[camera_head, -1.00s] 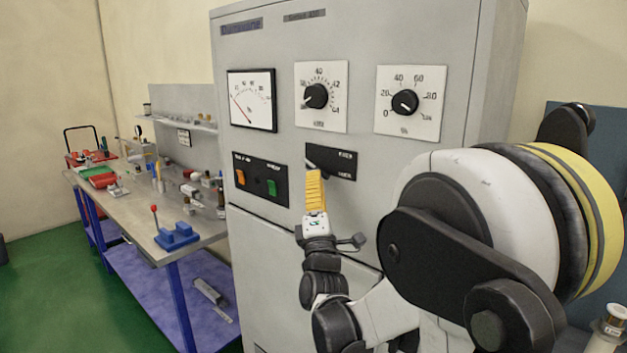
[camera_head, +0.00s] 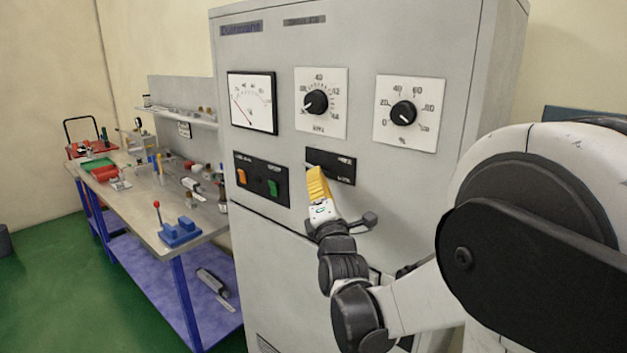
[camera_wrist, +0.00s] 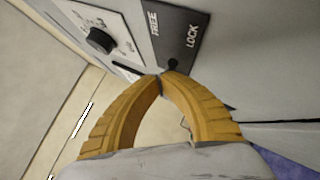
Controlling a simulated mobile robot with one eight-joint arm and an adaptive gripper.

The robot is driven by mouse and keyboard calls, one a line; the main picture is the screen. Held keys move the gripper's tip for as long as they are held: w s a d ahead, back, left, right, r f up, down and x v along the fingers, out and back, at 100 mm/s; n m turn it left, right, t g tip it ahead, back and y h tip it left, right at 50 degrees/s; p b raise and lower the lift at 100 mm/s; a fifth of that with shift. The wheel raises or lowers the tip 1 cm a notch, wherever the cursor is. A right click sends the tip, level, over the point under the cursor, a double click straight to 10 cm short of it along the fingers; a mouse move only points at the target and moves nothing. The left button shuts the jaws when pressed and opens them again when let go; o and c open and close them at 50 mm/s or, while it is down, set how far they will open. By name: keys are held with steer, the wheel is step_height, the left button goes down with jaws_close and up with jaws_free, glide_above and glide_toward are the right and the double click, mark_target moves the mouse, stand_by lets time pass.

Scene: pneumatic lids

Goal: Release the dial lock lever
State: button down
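The dial lock panel (camera_head: 331,164) is a black plate on the grey cabinet, below the middle dial (camera_head: 316,102). In the wrist view this plate (camera_wrist: 182,20) reads FREE and LOCK, and a small dark knob (camera_wrist: 172,64) shows on it near the LOCK end. My gripper (camera_head: 315,169) has yellow fingers and is at the panel's lower left. In the wrist view, the tips of my gripper (camera_wrist: 161,75) meet right beside the knob. Whether they touch it, or have any part of the lever between them, I cannot tell. The lever's full shape is hidden.
An analog meter (camera_head: 252,102), a right dial (camera_head: 403,113) and a plate with orange and green switches (camera_head: 261,180) surround the panel. A workbench (camera_head: 150,218) with tools stands to the left. Green floor (camera_head: 60,290) is clear in front of it.

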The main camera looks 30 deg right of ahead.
steer(key=shift+r+n+g+y+p, duration=0.6)
steer(key=shift+n+p, duration=0.2)
steer(key=shift+p, duration=0.25)
steer(key=shift+r+p, duration=0.5)
steer(key=shift+p, duration=0.1)
stand_by(1.7)
